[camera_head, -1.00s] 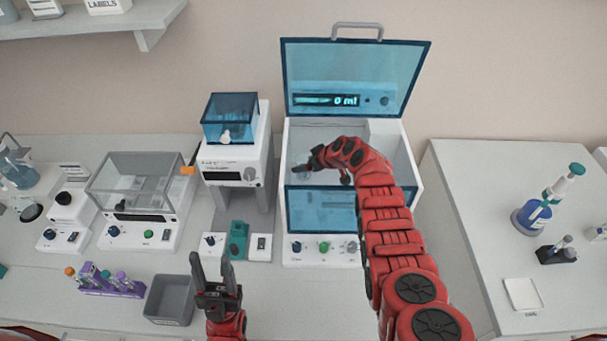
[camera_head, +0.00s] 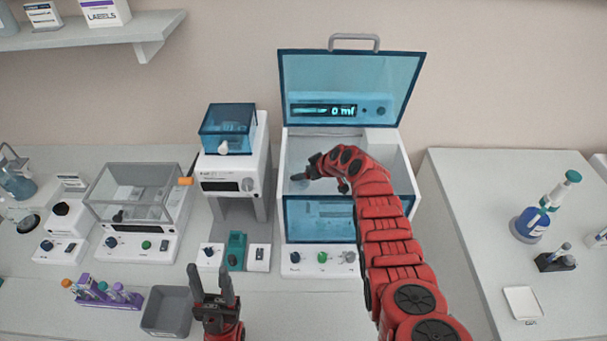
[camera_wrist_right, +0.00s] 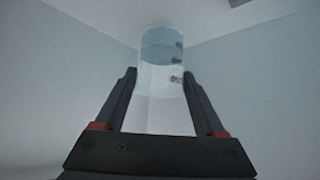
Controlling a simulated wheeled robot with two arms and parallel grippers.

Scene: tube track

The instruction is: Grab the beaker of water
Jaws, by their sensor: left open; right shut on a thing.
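The beaker of water (camera_wrist_right: 161,95) is a clear cylinder with a bluish band of water and dark marks, seen in the right wrist view. My right gripper (camera_wrist_right: 160,80) has its two fingers on either side of the beaker and is shut on it. In the head view my right gripper (camera_head: 308,170) reaches into the open white machine with blue panels (camera_head: 345,218); the beaker (camera_head: 299,184) is small and hard to make out there. My left gripper (camera_head: 213,285) is open and empty above the front of the bench.
The machine's blue lid (camera_head: 350,88) stands open, its display reading 0 ml. Its walls surround my right gripper. A grey bin (camera_head: 167,311) and a purple tube rack (camera_head: 106,296) stand left of my left gripper. Another bench (camera_head: 475,235) is on the right.

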